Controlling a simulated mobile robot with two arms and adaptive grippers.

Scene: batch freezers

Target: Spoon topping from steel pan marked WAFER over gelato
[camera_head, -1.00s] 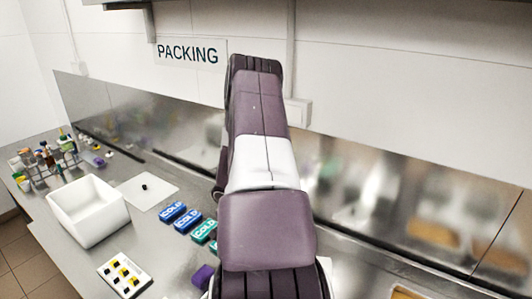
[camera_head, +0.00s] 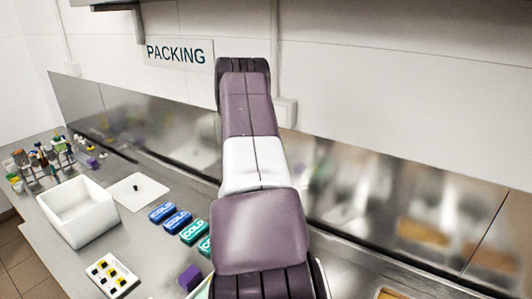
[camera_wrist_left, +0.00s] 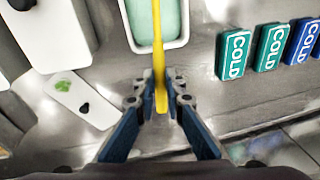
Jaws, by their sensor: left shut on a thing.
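In the left wrist view my left gripper (camera_wrist_left: 157,97) is shut on a thin yellow handle (camera_wrist_left: 159,65), which runs up the picture from between the blue fingers. Its far end is out of frame, so I cannot see a spoon bowl. A white tub (camera_wrist_left: 176,45) with a smooth pale green filling, like gelato (camera_wrist_left: 173,18), lies beyond the fingertips; the handle crosses over it in the picture. In the head view my arm covers the middle and no gripper shows. I see no steel pan marked WAFER. My right gripper is not in view.
On the steel counter stand a white box (camera_head: 84,226), a white board (camera_head: 126,199), several COLD packs (camera_head: 177,221), a card with yellow and black pieces (camera_head: 112,277), a purple block (camera_head: 189,277) and a bottle rack (camera_head: 42,166). A PACKING sign (camera_head: 177,53) hangs on the wall.

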